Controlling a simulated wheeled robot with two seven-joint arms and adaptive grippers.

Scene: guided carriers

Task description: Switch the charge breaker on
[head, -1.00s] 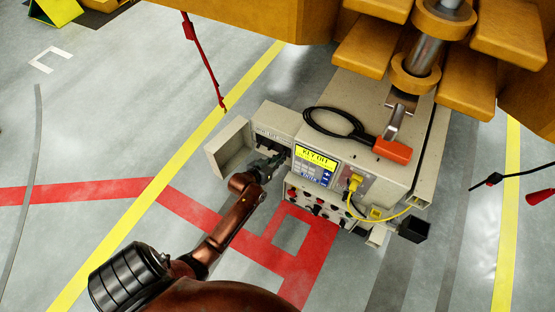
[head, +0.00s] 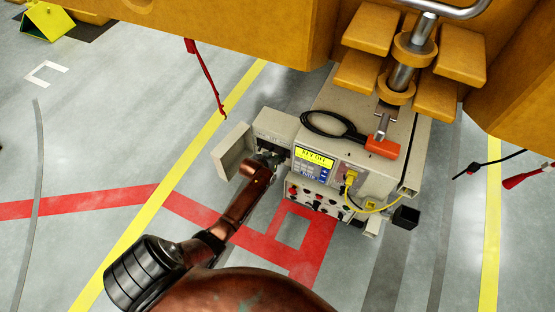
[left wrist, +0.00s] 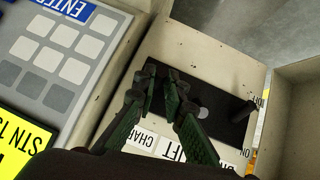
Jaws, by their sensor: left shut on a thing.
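The breaker panel (head: 270,148) is a black strip in an open-doored box at the left of the beige charging unit. It also shows in the left wrist view (left wrist: 215,72), with printed labels beneath it, one reading LIFT. My left gripper (head: 268,161) is at this panel. In the left wrist view its green fingers (left wrist: 161,84) are closed together over the black strip, on what looks like the charge breaker's lever, mostly hidden between them. Another black lever (left wrist: 241,111) stands clear to the right. My right gripper is not in view.
The box's open door (head: 232,150) stands left of my gripper. The display and keypad (head: 312,163) are just right of it. A yellow cable (head: 375,209) and a black cable loop (head: 325,122) are on the unit. An orange carrier (head: 230,35) overhangs behind.

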